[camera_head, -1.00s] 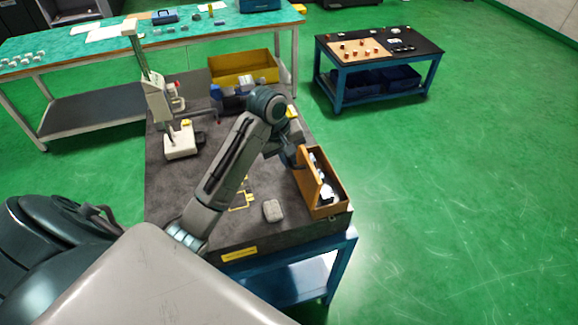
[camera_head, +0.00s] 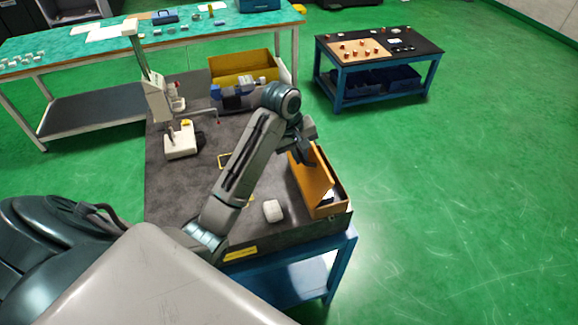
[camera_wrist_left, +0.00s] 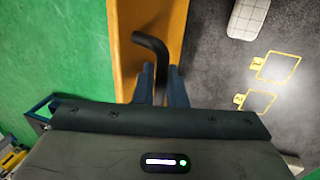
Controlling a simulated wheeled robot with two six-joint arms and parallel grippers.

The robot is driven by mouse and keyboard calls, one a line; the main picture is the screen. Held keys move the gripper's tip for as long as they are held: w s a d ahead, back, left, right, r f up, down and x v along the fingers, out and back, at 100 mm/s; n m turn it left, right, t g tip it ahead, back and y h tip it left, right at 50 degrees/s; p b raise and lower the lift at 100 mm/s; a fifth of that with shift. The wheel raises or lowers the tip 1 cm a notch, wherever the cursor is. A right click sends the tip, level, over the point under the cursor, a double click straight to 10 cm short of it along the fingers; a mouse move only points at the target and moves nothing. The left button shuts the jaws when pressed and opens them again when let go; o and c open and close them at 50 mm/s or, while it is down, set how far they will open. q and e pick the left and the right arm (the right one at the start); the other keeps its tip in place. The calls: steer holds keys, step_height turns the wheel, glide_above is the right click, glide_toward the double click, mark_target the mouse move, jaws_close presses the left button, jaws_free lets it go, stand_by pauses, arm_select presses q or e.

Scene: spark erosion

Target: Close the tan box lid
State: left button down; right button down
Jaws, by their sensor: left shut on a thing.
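The tan box (camera_head: 343,190) stands at the right edge of the dark worktable. Its lid (camera_head: 312,185) is partly open and leans right over the box, hiding most of the inside. My left gripper (camera_head: 305,150) is at the lid's far upper end. In the left wrist view, the fingers of my left gripper (camera_wrist_left: 160,80) are shut on a black bent bar (camera_wrist_left: 153,44), which lies over a tan strip (camera_wrist_left: 128,70) of the lid or box. I cannot tell whether the bar is fixed to the lid. My right gripper is out of view.
A pale rounded block (camera_head: 272,211) lies left of the box. A white stand with a post (camera_head: 160,100) and a yellow bin (camera_head: 243,67) are farther back on the worktable. Green floor lies open to the right, before a low blue table (camera_head: 340,88).

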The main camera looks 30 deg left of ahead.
mark_target(316, 150)
arm_select(q)
steer(key=shift+w+d, duration=0.2)
steer(key=shift+w, duration=0.1)
steer(key=shift+w+d+f, duration=0.1)
steer(key=shift+w+d, duration=0.55)
steer(key=shift+w, duration=0.1)
steer(key=shift+w+d+f, duration=0.35)
steer(key=shift+w+d, duration=0.25)
steer(key=shift+w, duration=0.1)
